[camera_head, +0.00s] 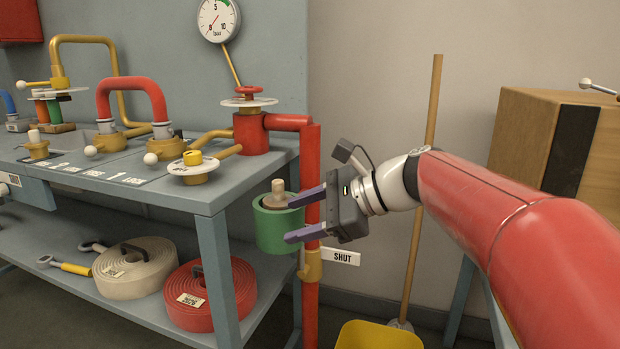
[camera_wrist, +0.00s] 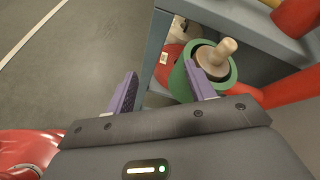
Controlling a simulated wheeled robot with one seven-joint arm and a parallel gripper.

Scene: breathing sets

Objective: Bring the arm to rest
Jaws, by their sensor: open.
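My gripper (camera_head: 300,217) is open and empty at the end of my red arm, right of the grey bench. Its purple fingers point left in the head view, and they show apart in the wrist view (camera_wrist: 160,92). A green cup-like holder (camera_head: 279,226) with a tan, knobbed piece (camera_head: 278,194) in it sits just beyond the fingers, beside the bench's right end. In the wrist view the green holder (camera_wrist: 230,78) and the tan piece (camera_wrist: 216,58) are partly behind the right finger. I cannot tell whether that finger touches the holder.
The grey bench (camera_head: 215,194) carries valves and a red hose bend (camera_head: 131,84). A red standpipe (camera_head: 311,180) rises near the gripper. Coiled hoses (camera_head: 134,266) lie on the lower shelf. A broom handle (camera_head: 424,180), yellow bucket (camera_head: 378,337) and wooden cabinet (camera_head: 530,135) stand right.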

